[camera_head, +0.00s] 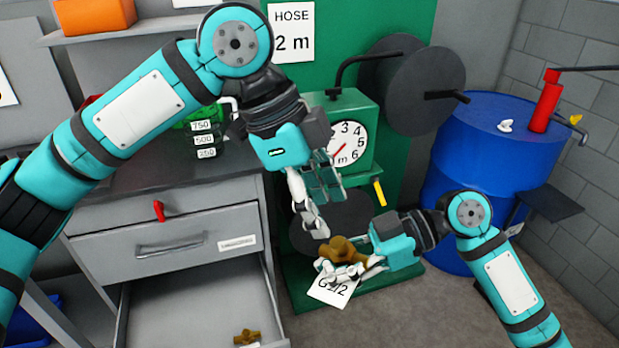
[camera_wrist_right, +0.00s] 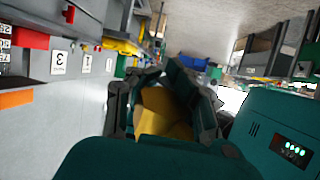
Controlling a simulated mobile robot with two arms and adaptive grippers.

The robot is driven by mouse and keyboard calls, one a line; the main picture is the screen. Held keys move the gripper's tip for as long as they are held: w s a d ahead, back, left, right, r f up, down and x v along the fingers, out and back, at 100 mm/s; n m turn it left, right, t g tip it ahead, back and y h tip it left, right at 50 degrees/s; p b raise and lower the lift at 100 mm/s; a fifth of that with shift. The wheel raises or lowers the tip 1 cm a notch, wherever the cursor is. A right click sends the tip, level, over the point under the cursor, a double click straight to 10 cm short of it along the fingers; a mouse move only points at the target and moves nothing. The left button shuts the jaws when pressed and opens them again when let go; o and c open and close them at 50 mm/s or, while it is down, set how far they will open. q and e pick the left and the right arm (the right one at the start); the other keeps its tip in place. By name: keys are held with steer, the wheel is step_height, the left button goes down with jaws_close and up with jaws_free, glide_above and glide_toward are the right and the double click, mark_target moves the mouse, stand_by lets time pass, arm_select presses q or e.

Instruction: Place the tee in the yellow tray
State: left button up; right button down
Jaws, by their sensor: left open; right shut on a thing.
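A brass fitting (camera_head: 343,249), which looks like the tee, is between the fingers of my right gripper (camera_head: 347,268), held in the air in front of the green machine. In the right wrist view the brass fitting (camera_wrist_right: 165,112) shows between the dark fingers, its outline partly hidden by them. My left gripper (camera_head: 312,208) is open and empty, above and left of the fitting, pointing down. Another small brass fitting (camera_head: 247,337) lies in the open drawer (camera_head: 190,305). I cannot make out the yellow tray for sure; yellow shapes (camera_wrist_right: 122,46) show far off in the right wrist view.
A green machine (camera_head: 352,105) with a dial and dark discs stands behind my grippers. A blue drum (camera_head: 490,160) is at the right. A grey cabinet with a dark top (camera_head: 125,165) is at the left, its lower drawer pulled out. A white G1/2 card (camera_head: 325,295) is below the fitting.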

mark_target(339, 240)
arm_select(q)
steer(key=x, duration=0.7)
steer(key=shift+f, duration=0.1)
steer(key=shift+c, duration=0.2)
steer(key=c, duration=0.9)
jaws_close()
arm_select(e)
steer(key=c, duration=1)
jaws_free()
steer(key=shift+d, duration=0.1)
